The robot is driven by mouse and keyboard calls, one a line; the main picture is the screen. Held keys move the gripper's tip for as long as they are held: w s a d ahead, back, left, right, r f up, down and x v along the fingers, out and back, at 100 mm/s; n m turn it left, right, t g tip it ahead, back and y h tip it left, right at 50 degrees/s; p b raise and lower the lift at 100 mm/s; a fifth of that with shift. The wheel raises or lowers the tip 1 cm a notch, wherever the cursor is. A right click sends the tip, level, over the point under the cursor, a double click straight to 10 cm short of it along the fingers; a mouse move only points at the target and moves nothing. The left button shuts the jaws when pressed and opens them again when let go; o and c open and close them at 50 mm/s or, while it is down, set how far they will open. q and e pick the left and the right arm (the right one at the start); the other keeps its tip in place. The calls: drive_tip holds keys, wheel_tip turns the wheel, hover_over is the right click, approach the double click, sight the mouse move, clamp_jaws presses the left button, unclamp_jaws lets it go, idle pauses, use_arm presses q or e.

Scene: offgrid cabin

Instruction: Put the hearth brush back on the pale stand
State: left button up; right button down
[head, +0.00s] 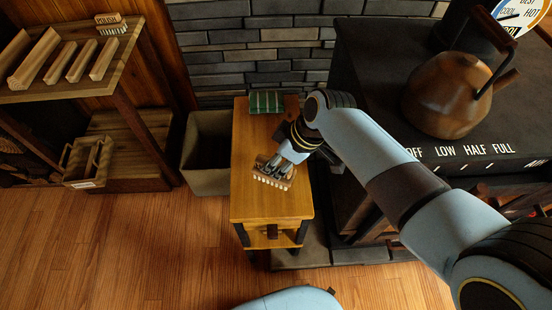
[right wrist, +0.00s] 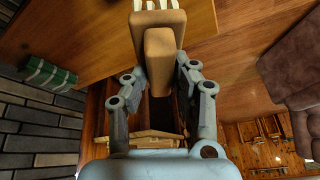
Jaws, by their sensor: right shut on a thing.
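The hearth brush (head: 272,180) is a tan wooden block with a row of pale bristles. My right gripper (head: 284,163) is shut on it in the head view, over the front half of a light wooden side table (head: 250,203), which looks like the pale stand. The right wrist view shows the brush's block (right wrist: 158,50) between the two fingers of the right gripper (right wrist: 160,85), with the bristles pointing away at the top edge. Whether the brush touches the table top or hangs just above it I cannot tell. My left gripper is not in view.
A green striped box (head: 266,102) stands at the table's back. A grey bin (head: 207,150) is to the left, a dark stove (head: 385,85) with a copper kettle (head: 447,100) to the right.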

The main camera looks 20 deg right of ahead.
drive_tip(key=shift+f+b, duration=2.2)
drive_tip(key=shift+f, duration=0.95)
drive_tip(key=shift+f, duration=0.2)
drive_tip(key=c, duration=1)
unclamp_jaws()
drive_tip(key=v, duration=0.6)
drive_tip(key=shift+s+d+r, duration=0.1)
drive_tip(key=shift+d+r, duration=0.1)
drive_tip(key=shift+r, duration=0.1)
drive_tip(key=shift+s+d+r, duration=0.1)
drive_tip(key=shift+s+r, duration=0.05)
drive_tip(key=shift+r, duration=0.2)
